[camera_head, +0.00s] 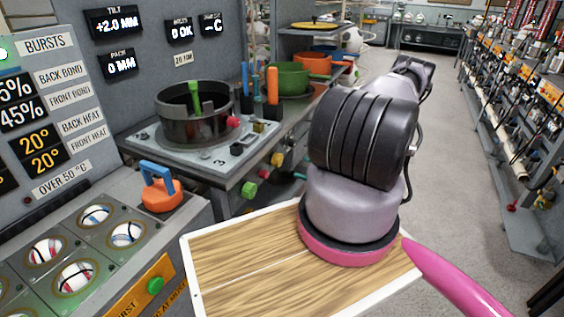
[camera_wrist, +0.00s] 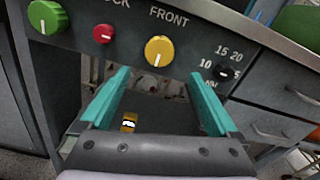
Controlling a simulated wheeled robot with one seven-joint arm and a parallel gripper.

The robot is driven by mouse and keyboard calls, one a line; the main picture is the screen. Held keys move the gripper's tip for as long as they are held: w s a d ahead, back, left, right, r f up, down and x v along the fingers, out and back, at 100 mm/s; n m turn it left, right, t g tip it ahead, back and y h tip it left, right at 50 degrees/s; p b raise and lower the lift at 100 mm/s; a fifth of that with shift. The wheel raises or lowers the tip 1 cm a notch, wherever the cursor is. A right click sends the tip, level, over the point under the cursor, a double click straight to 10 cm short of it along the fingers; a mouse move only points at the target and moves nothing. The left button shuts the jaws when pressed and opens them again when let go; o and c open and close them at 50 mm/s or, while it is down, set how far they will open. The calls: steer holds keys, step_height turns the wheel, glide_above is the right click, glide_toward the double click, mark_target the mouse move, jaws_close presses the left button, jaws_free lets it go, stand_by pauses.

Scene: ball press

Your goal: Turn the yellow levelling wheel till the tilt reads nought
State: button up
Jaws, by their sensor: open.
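The yellow wheel (camera_wrist: 159,52), a round knob with a white pointer line, sits on the dark panel under the word FRONT in the wrist view. Its line points down. In the head view the yellow wheel (camera_head: 277,159) is small on the bench front. The tilt display (camera_head: 114,24) reads +2.0 MM. My gripper (camera_wrist: 160,74) has two teal fingers spread wide and empty. The wheel appears just above the gap between their tips; whether it is within their reach in depth I cannot tell.
A red knob (camera_wrist: 103,33) and a green knob (camera_wrist: 48,16) are left of the wheel. A small black knob (camera_wrist: 224,72) with a number scale is to its right. The press pot (camera_head: 195,112) stands on the bench above. A wooden board (camera_head: 240,262) lies below my arm.

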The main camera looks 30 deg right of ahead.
mark_target(281, 161)
steer(key=x, duration=1)
steer(key=shift+w+a, duration=0.1)
steer(key=shift+a, duration=0.05)
steer(key=shift+c, duration=0.3)
steer(key=c, duration=1.3)
steer(key=shift+m, duration=0.3)
